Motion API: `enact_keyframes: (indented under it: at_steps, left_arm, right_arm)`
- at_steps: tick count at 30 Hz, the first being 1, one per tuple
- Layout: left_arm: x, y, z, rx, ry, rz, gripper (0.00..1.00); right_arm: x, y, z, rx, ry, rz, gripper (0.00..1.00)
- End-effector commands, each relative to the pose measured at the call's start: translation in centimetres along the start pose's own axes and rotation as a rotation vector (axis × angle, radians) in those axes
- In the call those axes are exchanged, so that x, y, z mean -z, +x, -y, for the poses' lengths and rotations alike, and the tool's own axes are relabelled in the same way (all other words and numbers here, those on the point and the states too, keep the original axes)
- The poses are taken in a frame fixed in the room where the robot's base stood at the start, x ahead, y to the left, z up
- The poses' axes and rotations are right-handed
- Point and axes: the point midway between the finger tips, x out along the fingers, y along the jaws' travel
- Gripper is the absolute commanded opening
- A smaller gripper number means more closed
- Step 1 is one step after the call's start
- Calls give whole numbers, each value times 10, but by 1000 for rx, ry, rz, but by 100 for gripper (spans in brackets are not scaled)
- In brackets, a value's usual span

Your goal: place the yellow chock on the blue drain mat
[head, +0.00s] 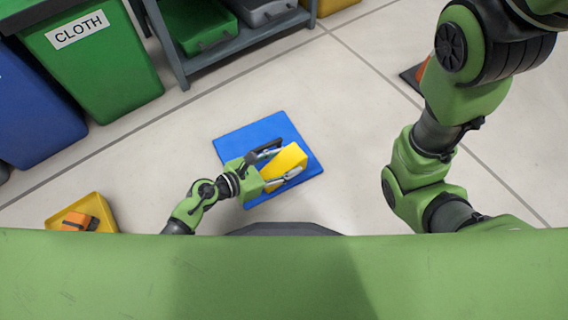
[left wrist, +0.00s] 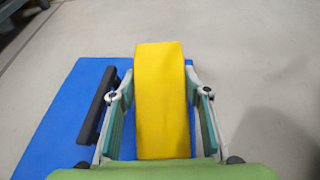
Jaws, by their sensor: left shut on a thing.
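The yellow chock (head: 284,166) is between the fingers of my left gripper (head: 280,164), which is shut on it. In the left wrist view the chock (left wrist: 162,95) stands between the two finger pads of the left gripper (left wrist: 162,105). The blue drain mat (head: 240,142) lies flat on the floor under the gripper and chock. It also shows in the left wrist view (left wrist: 60,120). I cannot tell whether the chock touches the mat or is held just above it. My right arm comes down at the right, but its gripper is not in view.
A yellow tray (head: 103,213) with an orange and black item (head: 78,221) is at the lower left. A green CLOTH bin (head: 100,75), a blue bin (head: 35,115) and a grey shelf (head: 245,42) stand at the back. An orange cone (head: 421,72) is partly hidden behind my right arm. Floor right of the mat is clear.

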Motion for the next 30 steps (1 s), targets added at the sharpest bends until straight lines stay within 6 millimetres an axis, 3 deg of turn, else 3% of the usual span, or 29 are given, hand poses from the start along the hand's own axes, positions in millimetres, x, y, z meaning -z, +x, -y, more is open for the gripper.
enact_keyframes:
  at_steps: [7,8,9,10,22,26,30]
  left_arm:
    - [1,1,-1,-1,0,3,12]
    - [2,1,0,-1,0,0,46]
    - [1,1,0,-1,0,0,57]
    - [1,1,0,-1,0,0,61]
    - [-3,-1,0,-1,0,1,61]
    - [-2,-20,0,-1,0,-4,61]
    - [-3,-50,0,-2,-1,-4,61]
  right_arm:
    - [1,-2,0,1,0,-2,0]
    - [1,-2,0,1,0,-1,0]
    - [1,-1,0,1,0,-1,0]
    - [1,-1,0,1,0,-2,0]
    - [-1,3,-1,0,0,-1,0]
    - [-4,11,-2,0,0,-1,0]
    - [-8,23,-5,0,0,-1,0]
